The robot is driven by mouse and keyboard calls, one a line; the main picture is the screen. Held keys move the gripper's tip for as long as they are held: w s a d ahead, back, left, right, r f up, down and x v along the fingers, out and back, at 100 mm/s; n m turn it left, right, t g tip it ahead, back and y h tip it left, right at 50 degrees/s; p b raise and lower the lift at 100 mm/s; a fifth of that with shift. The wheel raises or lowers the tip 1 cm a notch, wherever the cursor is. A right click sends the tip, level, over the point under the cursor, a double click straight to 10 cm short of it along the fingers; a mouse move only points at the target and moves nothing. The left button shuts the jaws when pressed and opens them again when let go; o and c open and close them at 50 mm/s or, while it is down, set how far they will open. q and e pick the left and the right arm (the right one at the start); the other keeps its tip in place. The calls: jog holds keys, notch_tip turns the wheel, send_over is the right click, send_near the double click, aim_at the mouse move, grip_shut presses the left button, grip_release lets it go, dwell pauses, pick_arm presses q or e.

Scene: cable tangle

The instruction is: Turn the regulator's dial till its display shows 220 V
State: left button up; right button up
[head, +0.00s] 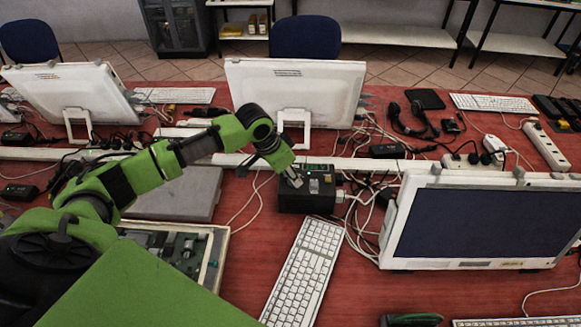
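The regulator (308,203) is a small black box on the red table, just beyond the white keyboard. Its top carries a light grey part and a small green spot, too small to read as a voltage. My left arm reaches in from the left, and my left gripper (291,178) is at the regulator's top left. The gripper's fingertips are small here and overlap the box, so I cannot tell whether they touch the dial or are shut. The dial is not clearly visible. My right gripper is not in view.
A white keyboard (304,275) lies in front of the regulator. A white monitor (487,228) stands to the right, another (295,93) behind. Loose white cables (365,205) tangle right of the box. A grey flat case (178,196) and an open circuit-board case (222,262) lie left.

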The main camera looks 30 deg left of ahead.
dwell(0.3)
pick_arm(q)
jog(key=o, duration=1.1)
jog(key=v, duration=1.2)
jog(key=shift+d, duration=0.1)
